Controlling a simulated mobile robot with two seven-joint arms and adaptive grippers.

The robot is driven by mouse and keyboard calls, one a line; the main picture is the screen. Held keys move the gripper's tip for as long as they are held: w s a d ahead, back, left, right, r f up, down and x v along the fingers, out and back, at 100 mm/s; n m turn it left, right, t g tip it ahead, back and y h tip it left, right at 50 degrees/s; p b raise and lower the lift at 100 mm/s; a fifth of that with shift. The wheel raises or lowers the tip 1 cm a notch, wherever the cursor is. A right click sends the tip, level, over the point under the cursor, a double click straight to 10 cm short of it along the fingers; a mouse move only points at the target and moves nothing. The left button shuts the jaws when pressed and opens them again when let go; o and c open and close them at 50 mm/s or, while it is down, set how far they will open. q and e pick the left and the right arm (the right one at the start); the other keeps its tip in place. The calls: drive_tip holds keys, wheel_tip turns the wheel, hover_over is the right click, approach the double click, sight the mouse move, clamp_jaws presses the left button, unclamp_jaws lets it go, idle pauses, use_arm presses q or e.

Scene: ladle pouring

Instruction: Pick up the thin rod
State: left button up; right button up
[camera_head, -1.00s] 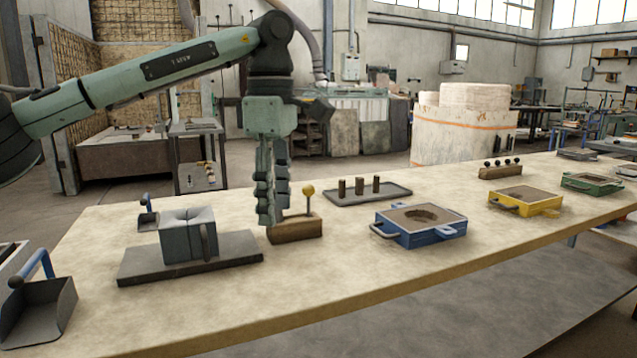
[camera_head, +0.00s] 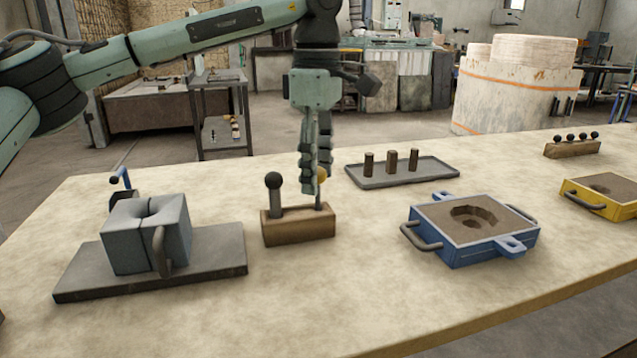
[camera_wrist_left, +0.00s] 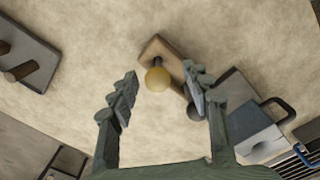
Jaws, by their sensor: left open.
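A wooden block (camera_head: 299,227) on the bench holds two upright rods. The thin rod with a yellow ball top (camera_head: 322,175) stands at its right end, partly hidden by my gripper. A thicker rod with a black ball top (camera_head: 273,181) stands at its left end. My left gripper (camera_head: 312,188) points down at the thin rod. In the left wrist view, its open fingers (camera_wrist_left: 158,74) lie on either side of the yellow ball (camera_wrist_left: 157,80), with space around it. The black ball (camera_wrist_left: 194,111) is by the right finger. My right gripper is not in view.
Left of the block, a grey mould (camera_head: 147,233) sits on a dark plate. A tray (camera_head: 430,177) with three short pegs lies behind right. A blue sand-filled frame (camera_head: 470,259) stands to the right. The bench in front of the block is clear.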

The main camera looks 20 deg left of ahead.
sight(318, 200)
use_arm(q)
wheel_tip(318, 200, down, 4)
drive_tip(key=shift+w+r, duration=0.1)
drive_tip(key=shift+r, duration=0.1)
clamp_jaws()
drive_tip(key=shift+r, duration=0.15)
